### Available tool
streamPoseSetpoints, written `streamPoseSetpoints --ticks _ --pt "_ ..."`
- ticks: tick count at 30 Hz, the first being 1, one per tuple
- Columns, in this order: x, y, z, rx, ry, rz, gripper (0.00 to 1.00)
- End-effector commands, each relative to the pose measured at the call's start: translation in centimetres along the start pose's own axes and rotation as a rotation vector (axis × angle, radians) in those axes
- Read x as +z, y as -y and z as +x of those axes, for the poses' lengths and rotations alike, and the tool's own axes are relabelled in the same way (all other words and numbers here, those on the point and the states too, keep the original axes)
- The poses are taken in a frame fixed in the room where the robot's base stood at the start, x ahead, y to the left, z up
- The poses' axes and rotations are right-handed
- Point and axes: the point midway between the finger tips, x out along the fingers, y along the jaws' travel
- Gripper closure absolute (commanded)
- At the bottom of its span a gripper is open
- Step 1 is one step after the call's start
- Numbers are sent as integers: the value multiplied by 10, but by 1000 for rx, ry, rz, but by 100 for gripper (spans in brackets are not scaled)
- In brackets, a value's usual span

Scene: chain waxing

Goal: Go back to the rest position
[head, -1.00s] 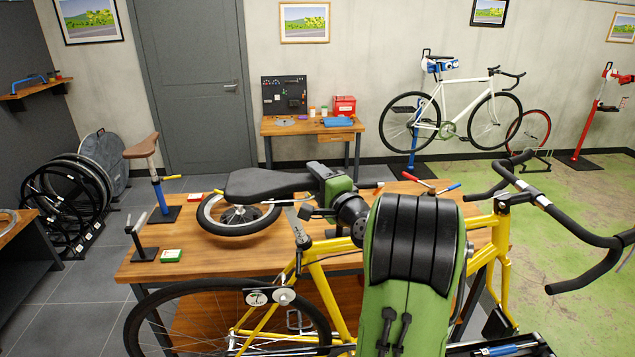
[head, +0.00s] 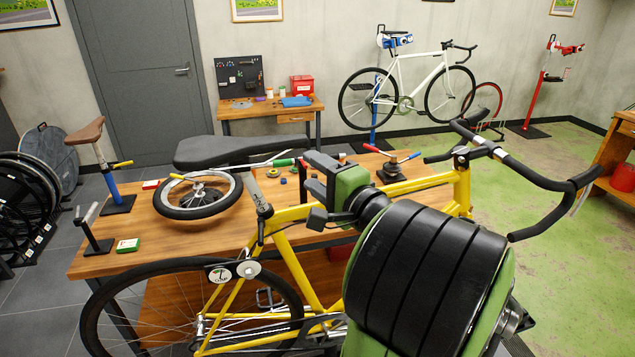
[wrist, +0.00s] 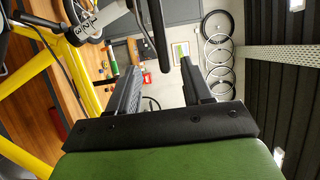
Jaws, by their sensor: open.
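My gripper (wrist: 171,50) is open and empty in the wrist view, its two black fingers apart with the room showing between them. The yellow frame also shows at the left of the wrist view (wrist: 30,72).
On the bench lie a small wheel (head: 196,205), a green and white box (head: 127,246) and a black stand (head: 95,240). The black handlebar (head: 540,180) sticks out at right. A white bicycle (head: 405,85) hangs at the back. Green floor (head: 590,260) is clear at right.

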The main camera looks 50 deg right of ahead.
Motion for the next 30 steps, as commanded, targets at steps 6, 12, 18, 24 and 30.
streamPoseSetpoints --ticks 6,12,18,24,30 --pt "0 1 -3 0 0 0 50" --pt "0 1 -2 0 0 0 50" --pt "4 0 -1 7 10 -8 50" --pt "115 -36 13 231 297 -336 50" --pt "232 -103 -64 528 745 -999 50"
